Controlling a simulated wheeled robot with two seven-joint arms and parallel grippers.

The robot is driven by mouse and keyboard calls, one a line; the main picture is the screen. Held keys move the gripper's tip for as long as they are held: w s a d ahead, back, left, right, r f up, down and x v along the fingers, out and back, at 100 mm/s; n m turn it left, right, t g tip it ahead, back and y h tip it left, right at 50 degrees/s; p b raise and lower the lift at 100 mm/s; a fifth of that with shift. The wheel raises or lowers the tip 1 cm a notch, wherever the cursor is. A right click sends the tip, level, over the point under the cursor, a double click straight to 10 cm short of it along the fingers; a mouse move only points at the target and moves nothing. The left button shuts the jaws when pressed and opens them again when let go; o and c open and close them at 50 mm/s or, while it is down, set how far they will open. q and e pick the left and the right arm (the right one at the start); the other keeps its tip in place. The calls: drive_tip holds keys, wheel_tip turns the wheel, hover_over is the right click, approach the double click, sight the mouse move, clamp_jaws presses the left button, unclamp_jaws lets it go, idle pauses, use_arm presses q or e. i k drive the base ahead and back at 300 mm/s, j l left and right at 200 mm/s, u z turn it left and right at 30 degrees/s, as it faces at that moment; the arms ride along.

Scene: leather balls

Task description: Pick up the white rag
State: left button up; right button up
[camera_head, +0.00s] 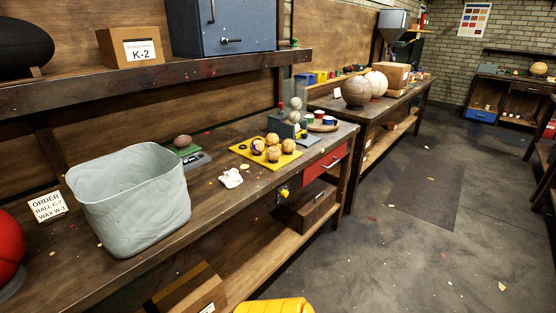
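The white rag (231,178) lies crumpled on the wooden workbench (222,206), near its front edge. It sits to the right of a large grey bin (135,203) and in front of a yellow tray (262,157) with several small balls. Nothing covers the rag in this view. Neither of my grippers shows in the head view.
A small scale (190,157) with a brown lump stands behind and left of the rag. A shelf (170,74) with a blue cabinet (222,27) overhangs the bench's back. A yellow object (275,306) is at the bottom edge. Open floor (400,235) lies right.

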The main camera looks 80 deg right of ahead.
sight(231, 178)
drive_tip(key=z, duration=2.3)
